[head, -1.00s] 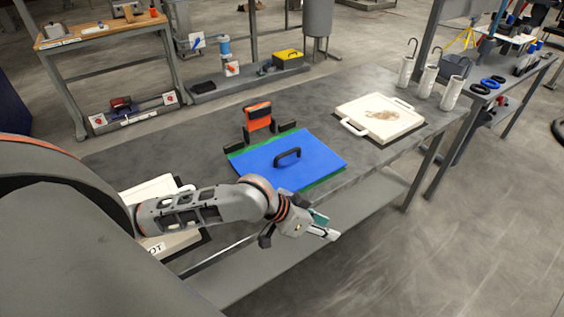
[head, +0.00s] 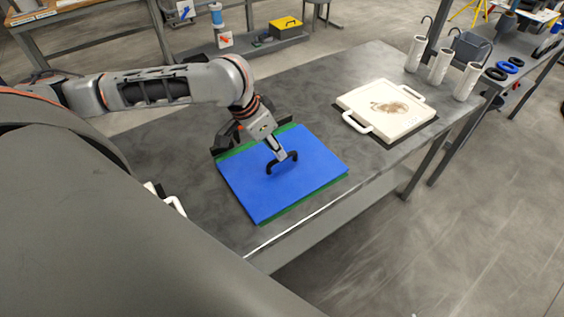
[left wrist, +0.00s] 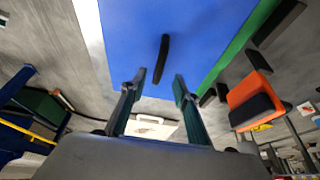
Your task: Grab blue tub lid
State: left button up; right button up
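The blue tub lid (head: 260,192) lies flat on the table, with a green edge (head: 343,177) showing beneath it. A black arched handle (head: 293,156) stands on its middle. My left gripper (head: 278,156) is above the lid, at the handle in the head view. In the left wrist view, my left gripper (left wrist: 156,84) is open, fingers apart. The handle (left wrist: 161,58) appears just beyond and between the fingertips, on the blue lid (left wrist: 200,40); I cannot tell whether they touch. The gripper hides part of the handle in the head view. My right gripper is not in view.
A white tray (head: 420,118) with side handles sits farther right on the grey table (head: 335,220). Several white cylinders (head: 440,65) stand at the far end. An orange device (left wrist: 250,88) and black blocks (left wrist: 278,22) sit beside the lid in the wrist view.

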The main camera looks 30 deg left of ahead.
aim_at(282, 163)
pick_arm(q)
jog(key=shift+x, duration=0.9)
jog(key=b+x, duration=0.1)
jog(key=x, duration=0.4)
jog(key=shift+b, duration=0.3)
jog(key=shift+r, duration=0.1)
jog(key=shift+c, duration=0.7)
grip_shut()
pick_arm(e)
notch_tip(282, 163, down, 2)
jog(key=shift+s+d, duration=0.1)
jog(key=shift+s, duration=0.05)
